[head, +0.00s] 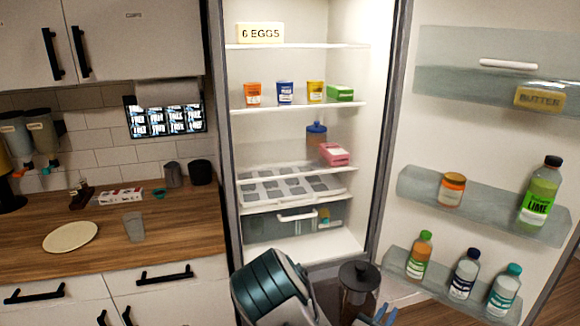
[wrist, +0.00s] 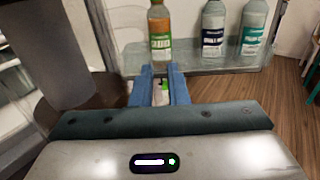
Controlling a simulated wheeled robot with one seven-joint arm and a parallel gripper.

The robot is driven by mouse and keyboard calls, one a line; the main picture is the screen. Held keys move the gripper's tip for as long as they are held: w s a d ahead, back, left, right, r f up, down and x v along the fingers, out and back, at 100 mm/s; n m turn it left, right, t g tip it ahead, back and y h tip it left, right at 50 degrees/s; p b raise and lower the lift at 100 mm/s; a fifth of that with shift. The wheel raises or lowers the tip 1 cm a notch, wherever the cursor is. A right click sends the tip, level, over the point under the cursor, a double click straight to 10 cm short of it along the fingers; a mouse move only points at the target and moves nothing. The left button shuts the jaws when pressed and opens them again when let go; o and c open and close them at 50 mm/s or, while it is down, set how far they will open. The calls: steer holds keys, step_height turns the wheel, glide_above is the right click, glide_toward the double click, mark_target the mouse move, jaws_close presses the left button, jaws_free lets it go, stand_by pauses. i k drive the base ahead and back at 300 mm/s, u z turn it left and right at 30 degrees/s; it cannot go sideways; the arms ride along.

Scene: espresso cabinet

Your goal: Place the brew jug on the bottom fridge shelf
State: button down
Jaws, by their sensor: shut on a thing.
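The brew jug (head: 358,278) is a dark, see-through cylinder with a black lid, upright in front of the fridge in the head view. My gripper (head: 382,318) shows only its blue fingertips at the jug's lower right; it is shut on the jug, at what is probably its handle side. The exact grip is hidden. The bottom fridge shelf (head: 330,243) is white and its visible part is bare.
The fridge door stands open at right, with bottles in its low rack (head: 455,290). A clear drawer (head: 285,226) hangs above the bottom shelf. A pink box (head: 335,154) and a blue-lidded jar (head: 316,134) stand higher. The counter (head: 180,230) lies at left.

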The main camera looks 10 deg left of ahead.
mark_target(288, 161)
steer(key=i, duration=0.9)
